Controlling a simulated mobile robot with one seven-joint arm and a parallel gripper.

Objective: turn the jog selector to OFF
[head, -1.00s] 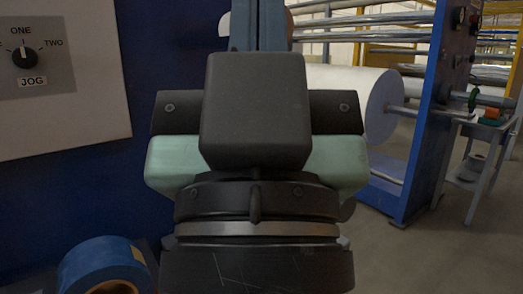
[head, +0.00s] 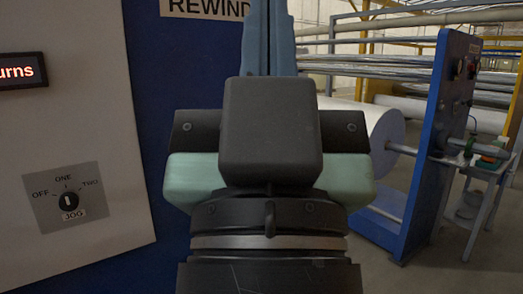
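The jog selector (head: 68,202) is a small round black knob on a grey plate (head: 38,212) at the lower left. OFF is printed at its left, ONE above, TWO at its right and JOG below. Its white mark stands about upright, towards ONE. My gripper (head: 268,30) is at the top centre, with its two blue fingers pointing up and side by side with no clear gap. It looks shut and empty. It is well to the right of the selector and apart from it. My wrist hides the middle of the view.
The selector plate sits on a light grey panel (head: 105,120) with a lit red display (head: 20,72). A blue machine face with a REWIND sign (head: 203,6) stands beside it. At the right are a white roll (head: 372,135), a blue post (head: 440,130) and a small table.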

